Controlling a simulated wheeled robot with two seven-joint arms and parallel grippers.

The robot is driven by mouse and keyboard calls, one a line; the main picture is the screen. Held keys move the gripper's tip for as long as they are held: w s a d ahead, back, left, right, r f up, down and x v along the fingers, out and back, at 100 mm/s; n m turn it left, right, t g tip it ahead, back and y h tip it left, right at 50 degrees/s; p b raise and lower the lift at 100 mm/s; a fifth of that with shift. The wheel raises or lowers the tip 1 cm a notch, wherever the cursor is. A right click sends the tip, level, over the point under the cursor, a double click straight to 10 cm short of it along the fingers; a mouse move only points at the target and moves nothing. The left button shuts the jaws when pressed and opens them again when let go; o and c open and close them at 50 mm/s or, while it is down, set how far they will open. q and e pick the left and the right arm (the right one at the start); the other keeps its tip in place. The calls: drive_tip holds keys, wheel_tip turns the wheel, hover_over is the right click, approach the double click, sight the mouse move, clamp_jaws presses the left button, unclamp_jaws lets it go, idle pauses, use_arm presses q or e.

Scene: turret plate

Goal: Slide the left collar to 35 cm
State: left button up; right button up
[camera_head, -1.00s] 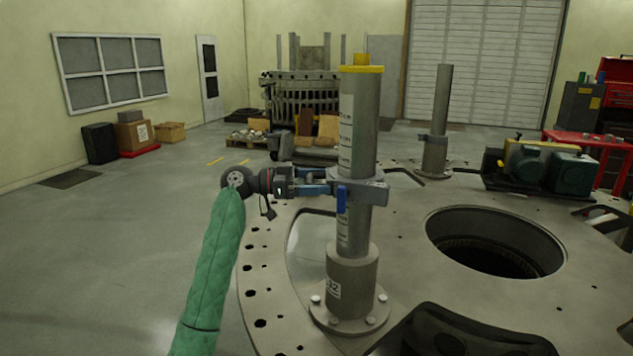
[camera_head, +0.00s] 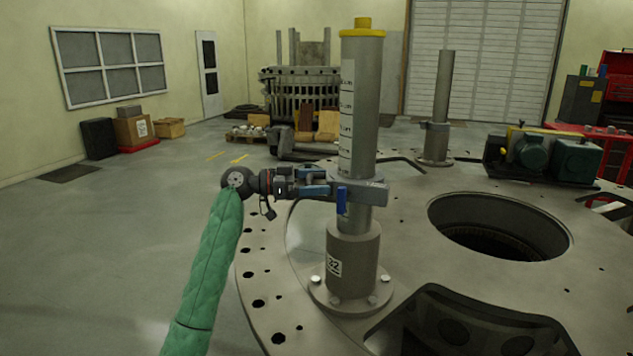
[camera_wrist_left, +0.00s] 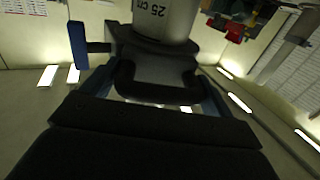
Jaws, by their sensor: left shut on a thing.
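The near grey post (camera_head: 358,110) stands upright on the plate, with a yellow cap and a white scale strip. The left collar (camera_head: 374,191) is around this post, a short way above the thick sleeve at its foot. A blue lever (camera_head: 341,202) hangs at its front. My left gripper (camera_head: 322,190) comes in from the left and is shut on the collar's handle. In the left wrist view the gripper (camera_wrist_left: 155,88) holds the dark handle, with the collar (camera_wrist_left: 150,48) behind it. The post there (camera_wrist_left: 165,18) shows a "25 cm" mark. My right gripper is out of view.
A second post (camera_head: 443,90) with its own collar (camera_head: 434,126) stands farther back right. The round plate (camera_head: 400,250) has a large hole (camera_head: 500,225) to the right. A green motor unit (camera_head: 545,158) sits at the plate's back right. Open floor lies to the left.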

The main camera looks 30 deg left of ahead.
use_arm(q)
drive_tip(key=shift+a+f, duration=0.1)
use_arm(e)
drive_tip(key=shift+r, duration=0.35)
use_arm(q)
drive_tip(key=o, duration=1)
drive_tip(key=shift+w, duration=0.1)
